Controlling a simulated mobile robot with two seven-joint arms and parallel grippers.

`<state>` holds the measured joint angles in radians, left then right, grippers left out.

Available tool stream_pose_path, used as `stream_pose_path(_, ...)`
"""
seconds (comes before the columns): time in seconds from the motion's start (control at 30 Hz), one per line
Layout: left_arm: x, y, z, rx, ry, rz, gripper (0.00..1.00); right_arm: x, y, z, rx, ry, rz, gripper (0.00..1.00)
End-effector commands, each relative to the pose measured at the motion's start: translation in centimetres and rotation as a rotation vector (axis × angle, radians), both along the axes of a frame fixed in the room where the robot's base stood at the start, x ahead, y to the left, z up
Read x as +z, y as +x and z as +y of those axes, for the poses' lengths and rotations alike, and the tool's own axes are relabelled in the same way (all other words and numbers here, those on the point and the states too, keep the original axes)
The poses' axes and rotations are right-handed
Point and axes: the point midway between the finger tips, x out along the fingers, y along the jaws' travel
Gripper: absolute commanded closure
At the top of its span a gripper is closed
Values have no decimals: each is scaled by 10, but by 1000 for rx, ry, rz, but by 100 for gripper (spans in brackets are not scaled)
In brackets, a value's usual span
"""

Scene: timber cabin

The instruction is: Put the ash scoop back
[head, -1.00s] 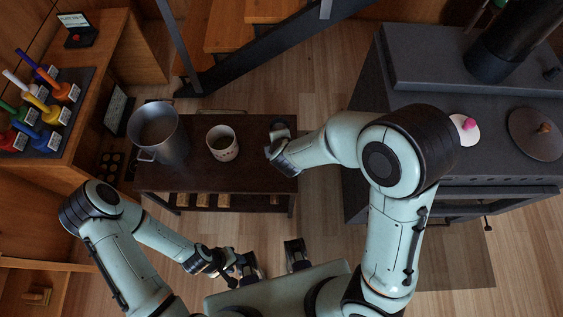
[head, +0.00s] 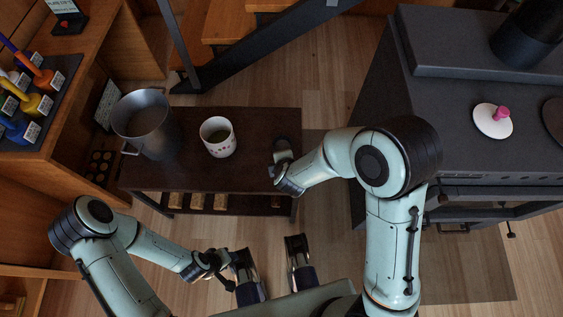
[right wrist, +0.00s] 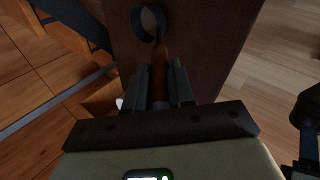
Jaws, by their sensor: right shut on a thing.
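My right gripper (right wrist: 158,90) is shut on the brown handle of the ash scoop (right wrist: 160,58). The scoop's round grey end (right wrist: 151,22) points away from the fingers, over the dark brown table. In the head view this gripper (head: 284,163) is at the table's right end, to the right of the white pot; the scoop's handle is hard to make out there. My left gripper (head: 222,268) is low in the head view, in front of the table and apart from it. Its jaws are too small and dark to read.
A grey metal bucket (head: 143,122) and a white pot (head: 218,137) stand on the dark table (head: 255,128). A dark stove (head: 455,120) with a pink-knobbed white disc (head: 493,121) stands at right. A shelf with coloured-handled items (head: 30,100) is at left.

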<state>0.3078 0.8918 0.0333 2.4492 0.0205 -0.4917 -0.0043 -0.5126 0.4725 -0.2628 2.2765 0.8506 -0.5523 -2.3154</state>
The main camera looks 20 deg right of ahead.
Motion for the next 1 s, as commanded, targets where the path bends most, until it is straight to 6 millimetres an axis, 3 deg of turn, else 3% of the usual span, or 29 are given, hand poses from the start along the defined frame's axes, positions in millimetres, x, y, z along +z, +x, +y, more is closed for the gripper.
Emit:
stream_pose_path(0.03,-6,4,2,6,6,-12,57,-7,0,0,0,0,-1,100)
stream_pose_path(0.43,-5,7,3,8,9,-19,57,-9,1,0,-1,-1,-2,100)
stream_pose_path(0.47,-5,7,3,8,9,-19,57,-9,0,0,-1,0,-1,70)
stream_pose_path(0.5,-5,7,3,8,9,-19,57,-9,0,0,-1,0,-1,57)
stream_pose_path(0.53,-5,7,3,8,9,-19,57,-9,0,0,-1,0,-1,51)
stream_pose_path(0.83,-5,6,3,8,8,-18,57,-8,0,0,-1,1,-1,51)
stream_pose_path(1.0,6,-4,-2,-4,-5,8,57,7,-7,1,2,0,-2,51)
